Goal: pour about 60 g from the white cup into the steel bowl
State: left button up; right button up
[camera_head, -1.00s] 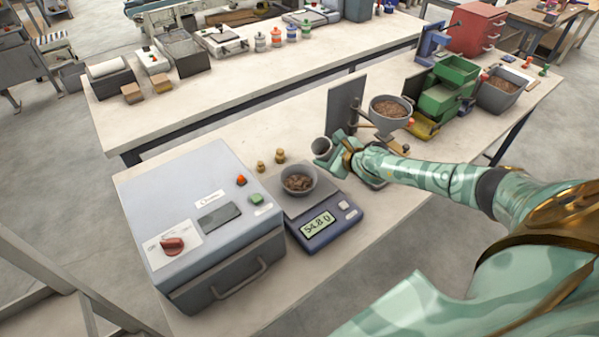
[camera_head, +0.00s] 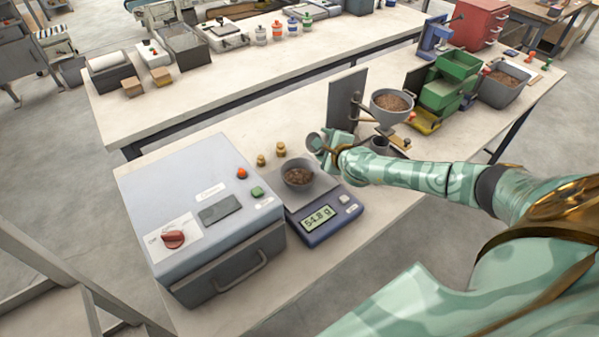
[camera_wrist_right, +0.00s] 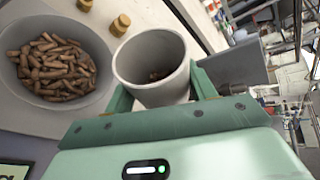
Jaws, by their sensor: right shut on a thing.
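The steel bowl (camera_head: 298,176) holds brown pellets and stands on the scale's pan. The scale (camera_head: 325,215) display reads 54.8 g. My right gripper (camera_head: 326,150) is shut on the white cup (camera_head: 315,142), up and to the right of the bowl. In the right wrist view the cup (camera_wrist_right: 152,66) sits between the fingers, beside the bowl (camera_wrist_right: 55,68), with a few pellets visible deep inside. The cup is tilted toward the bowl in the head view, and no pellets are seen falling. My left gripper is not in view.
A grey box machine (camera_head: 200,215) with a red knob stands left of the scale. A pellet-filled hopper (camera_head: 391,104) on a stand, green bins (camera_head: 445,85) and a grey pellet bin (camera_head: 505,85) stand to the right.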

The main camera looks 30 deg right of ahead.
jog(key=shift+w+f+n+h+b, duration=0.15)
jog(key=shift+f+n+h+b, duration=0.15)
jog(key=shift+f+n+b, duration=0.1)
jog(key=shift+a+r+n, duration=0.15)
jog(key=shift+r+n, duration=0.15)
jog(key=shift+r, duration=0.2)
jog(key=shift+h, duration=0.4)
jog(key=shift+a+r+n+t, duration=0.1)
jog(key=shift+r+n+t, duration=0.1)
jog(key=shift+n+t, duration=0.1)
jog(key=shift+a+r+p, duration=0.2)
jog(key=shift+a+p, duration=0.05)
jog(key=shift+p, duration=0.35)
jog(key=shift+a+r+n+h+p, duration=0.2)
jog(key=shift+a+n+h+p, duration=0.25)
jog(key=shift+a+p, duration=0.2)
jog(key=shift+s+r+n+h, duration=0.1)
jog(key=shift+s+n+h, duration=0.15)
jog(key=shift+n, duration=0.1)
jog(key=shift+w, duration=0.15)
